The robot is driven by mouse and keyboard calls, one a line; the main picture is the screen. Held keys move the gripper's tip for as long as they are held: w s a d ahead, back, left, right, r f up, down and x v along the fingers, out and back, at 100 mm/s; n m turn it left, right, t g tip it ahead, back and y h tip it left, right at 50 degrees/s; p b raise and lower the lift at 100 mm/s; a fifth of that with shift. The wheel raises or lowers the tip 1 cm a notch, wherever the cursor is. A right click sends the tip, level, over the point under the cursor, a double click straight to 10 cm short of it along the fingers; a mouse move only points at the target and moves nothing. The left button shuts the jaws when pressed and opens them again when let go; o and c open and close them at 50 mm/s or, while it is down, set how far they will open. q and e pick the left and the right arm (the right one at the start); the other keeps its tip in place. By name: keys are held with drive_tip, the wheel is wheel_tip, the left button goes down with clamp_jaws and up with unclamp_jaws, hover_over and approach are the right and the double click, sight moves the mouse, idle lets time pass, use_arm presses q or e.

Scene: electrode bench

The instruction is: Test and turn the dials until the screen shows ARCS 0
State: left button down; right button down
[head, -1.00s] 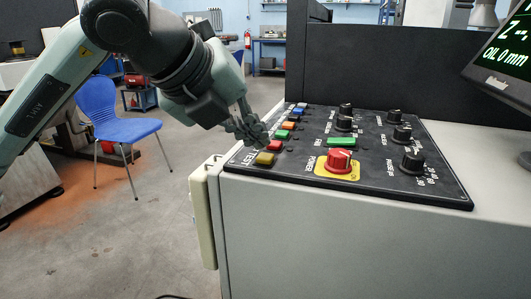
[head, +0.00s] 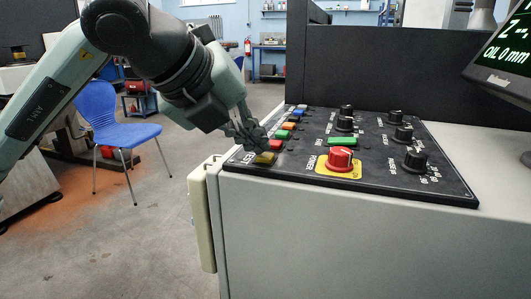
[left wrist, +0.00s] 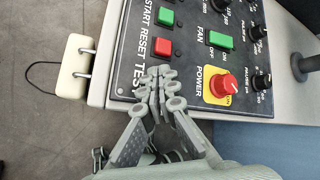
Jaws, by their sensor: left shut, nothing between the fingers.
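The black control panel (head: 300,172) carries several black dials, among them the front right dial (head: 415,160), one behind it (head: 403,134) and a middle one (head: 344,124). The yellow TEST button (head: 265,158) is at the panel's near left corner. My left gripper (head: 258,148) is shut and empty, its fingertips at the TEST button; I cannot tell whether they press it. In the left wrist view the fingertips (left wrist: 160,78) hide the button beside the TEST lettering. My right gripper is out of view.
A red POWER knob (head: 340,160) on a yellow plate and a green FAN switch (head: 342,142) sit between the buttons and the dials. The red RESET button (head: 276,145) is just behind TEST. A pale box (head: 203,210) hangs on the bench's left side. A blue chair (head: 120,130) stands on the floor.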

use_arm(q)
drive_tip(key=shift+f, duration=0.1)
idle(0.3)
drive_tip(key=shift+r, duration=0.65)
wheel_tip(320, 180, up, 6)
drive_tip(key=p, duration=0.3)
idle(0.7)
